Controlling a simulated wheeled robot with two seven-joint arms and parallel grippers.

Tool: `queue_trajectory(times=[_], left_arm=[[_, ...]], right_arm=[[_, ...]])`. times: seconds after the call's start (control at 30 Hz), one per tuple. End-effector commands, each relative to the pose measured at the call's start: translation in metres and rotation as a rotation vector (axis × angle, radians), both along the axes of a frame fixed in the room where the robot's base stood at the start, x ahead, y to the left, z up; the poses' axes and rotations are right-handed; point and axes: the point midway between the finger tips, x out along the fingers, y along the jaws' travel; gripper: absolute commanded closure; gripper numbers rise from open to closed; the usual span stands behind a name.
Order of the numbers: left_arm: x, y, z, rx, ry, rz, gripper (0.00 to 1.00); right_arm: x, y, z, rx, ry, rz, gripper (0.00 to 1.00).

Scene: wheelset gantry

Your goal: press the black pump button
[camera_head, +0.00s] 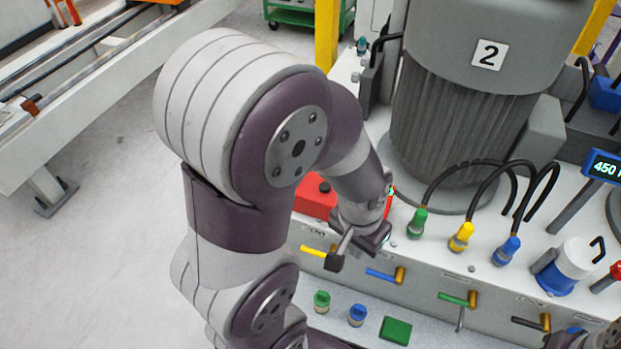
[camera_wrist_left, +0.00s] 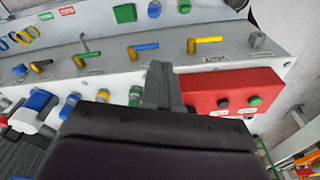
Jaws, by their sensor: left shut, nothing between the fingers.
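A red box (camera_wrist_left: 270,82) sits on the pale machine bench in the left wrist view. The black pump button (camera_wrist_left: 223,102) and a green button (camera_wrist_left: 254,101) are on its face, with white labels below. The red box also shows in the head view (camera_head: 312,202), partly behind my arm, with one dark button on top. My left gripper (camera_head: 340,250) is shut and empty, in front of the bench. In the left wrist view its fingers (camera_wrist_left: 160,80) appear just left of the red box, apart from the black button.
Yellow (camera_head: 318,252), blue (camera_head: 381,275) and green (camera_head: 455,298) lever handles line the bench front. Hose fittings (camera_head: 461,237) stand near the grey motor (camera_head: 465,120) marked 2. Grey and black parts at the bottom right edge look like my right gripper, mostly cut off.

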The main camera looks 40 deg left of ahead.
Motion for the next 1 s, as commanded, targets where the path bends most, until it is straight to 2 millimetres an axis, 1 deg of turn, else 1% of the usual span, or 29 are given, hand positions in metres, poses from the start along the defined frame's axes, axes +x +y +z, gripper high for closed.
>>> queue_trajectory(times=[0.13,0.17,0.23,0.27,0.37,0.4,0.43,0.47,0.5,0.53,0.57,0.6,0.7,0.73,0.83,1.0], left_arm=[[0.001,0.000,0.001,-0.002,-0.002,0.005,1.00],[0.004,0.000,0.004,-0.006,-0.008,0.018,1.00],[0.018,-0.001,0.013,-0.030,-0.036,0.092,1.00],[0.028,-0.002,0.018,-0.046,-0.057,0.148,1.00],[0.079,0.007,0.038,-0.111,-0.166,0.440,1.00],[0.101,0.017,0.043,-0.133,-0.224,0.595,1.00],[0.117,0.027,0.046,-0.143,-0.270,0.717,1.00],[0.130,0.040,0.048,-0.149,-0.319,0.840,1.00],[0.144,0.060,0.049,-0.149,-0.390,1.002,1.00],[0.150,0.075,0.049,-0.141,-0.442,1.117,1.00],[0.155,0.091,0.048,-0.130,-0.496,1.225,1.00],[0.155,0.111,0.046,-0.108,-0.563,1.351,1.00],[0.147,0.150,0.041,-0.051,-0.702,1.574,1.00],[0.143,0.158,0.040,-0.036,-0.734,1.617,1.00],[0.135,0.173,0.036,-0.003,-0.802,1.701,1.00],[0.133,0.178,0.032,0.007,-0.824,1.725,1.00]], right_arm=[[0.000,0.000,0.002,0.000,0.000,0.000,0.57],[0.000,0.000,0.005,0.000,0.000,0.000,0.57],[0.000,0.000,0.020,0.000,0.001,0.000,0.57],[0.000,0.000,0.030,0.000,0.000,0.000,0.57],[0.000,0.000,0.074,0.000,0.000,0.000,0.57],[0.000,0.000,0.093,0.000,-0.001,0.000,0.57],[0.000,0.000,0.108,0.000,-0.001,0.000,0.57],[0.000,0.000,0.122,0.000,-0.001,0.000,0.57],[0.000,0.000,0.140,0.000,-0.001,0.000,0.57],[0.000,0.000,0.152,0.000,-0.001,0.000,0.57],[0.000,0.000,0.162,0.000,-0.001,0.000,0.57],[0.000,0.000,0.174,0.000,-0.001,0.000,0.57],[0.000,0.000,0.192,0.000,0.000,0.000,0.57],[0.000,0.000,0.195,0.000,0.000,0.000,0.57],[0.000,0.000,0.198,0.000,0.000,0.000,0.57],[0.000,0.000,0.196,0.000,0.001,0.000,0.57]])
